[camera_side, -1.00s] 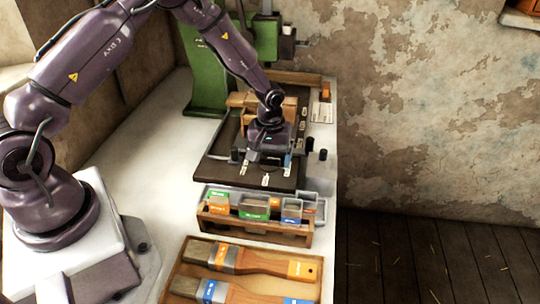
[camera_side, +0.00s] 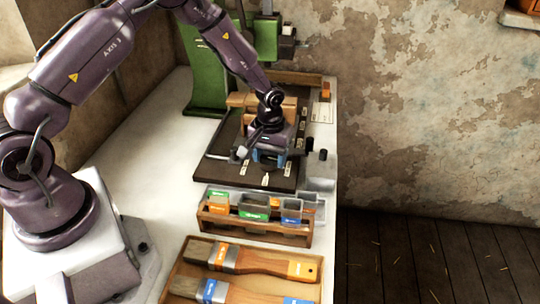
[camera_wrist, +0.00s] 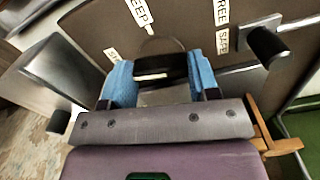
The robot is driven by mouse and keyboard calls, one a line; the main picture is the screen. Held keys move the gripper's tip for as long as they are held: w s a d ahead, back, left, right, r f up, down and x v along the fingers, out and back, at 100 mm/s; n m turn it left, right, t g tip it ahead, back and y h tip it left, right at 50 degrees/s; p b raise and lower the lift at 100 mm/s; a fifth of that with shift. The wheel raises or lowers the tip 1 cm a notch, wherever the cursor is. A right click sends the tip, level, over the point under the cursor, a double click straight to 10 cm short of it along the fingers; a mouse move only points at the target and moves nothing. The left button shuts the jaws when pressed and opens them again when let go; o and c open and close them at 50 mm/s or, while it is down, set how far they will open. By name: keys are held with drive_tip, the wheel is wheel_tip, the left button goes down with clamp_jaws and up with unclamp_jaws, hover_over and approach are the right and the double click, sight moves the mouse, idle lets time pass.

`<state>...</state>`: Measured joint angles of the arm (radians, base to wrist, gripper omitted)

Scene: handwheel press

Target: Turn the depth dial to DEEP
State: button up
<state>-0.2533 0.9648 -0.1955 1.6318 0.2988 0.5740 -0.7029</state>
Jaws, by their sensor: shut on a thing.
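The depth dial (camera_wrist: 165,65) is a black knob with a white mark, seen in the wrist view between my gripper's two blue fingers. My gripper (camera_wrist: 160,88) is shut on it. A white label reading DEEP (camera_wrist: 140,13) lies on the dark panel just above the dial in that view. In the side view my gripper (camera_side: 269,160) is low over the dark panel (camera_side: 222,170), its blue fingertips near the panel's front. The dial is hidden there by my gripper. I cannot tell exactly which label the dial's mark points to.
Labels FREE and SAFE (camera_wrist: 222,40) lie to the right in the wrist view, beside a black knob (camera_wrist: 268,46). A wooden caddy (camera_side: 255,228) with small bins stands in front of the panel. Brushes (camera_side: 262,262) lie nearer. A green press (camera_side: 205,70) stands behind.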

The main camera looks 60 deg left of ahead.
sight(269, 158)
drive_tip(key=m, duration=0.4)
drive_tip(key=shift+m, duration=0.3)
drive_tip(key=m, duration=0.3)
drive_tip(key=shift+s+m, duration=0.1)
drive_tip(key=shift+m, duration=0.2)
drive_tip(key=m, duration=0.3)
drive_tip(key=shift+m, duration=2.2)
drive_tip(key=o, duration=0.9)
drive_tip(key=shift+r, duration=0.1)
wheel_tip(269, 158, up, 13)
drive_tip(key=shift+f, duration=0.1)
